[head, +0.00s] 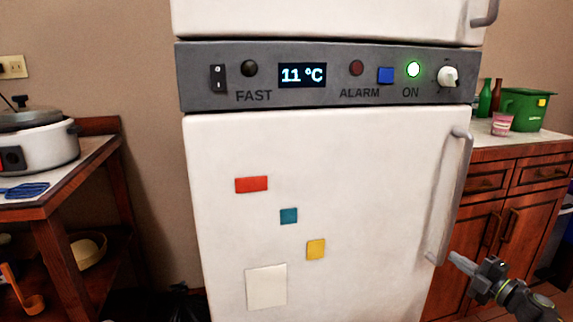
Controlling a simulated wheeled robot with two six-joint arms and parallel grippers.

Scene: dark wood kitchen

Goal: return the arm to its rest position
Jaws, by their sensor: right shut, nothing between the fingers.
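My right gripper (462,262) is at the lower right, with its arm coming in from the bottom right corner. It is shut and holds nothing. Its tips are close to the lower end of the fridge door handle (450,195); I cannot tell whether they touch it. My left gripper is not in view.
A white fridge (350,190) with a grey control panel (215,95) reading 11 °C fills the middle, its doors shut. A table (70,180) with a white cooker (50,148) stands left. A wooden cabinet (530,205) stands right, bearing a green bin (522,112).

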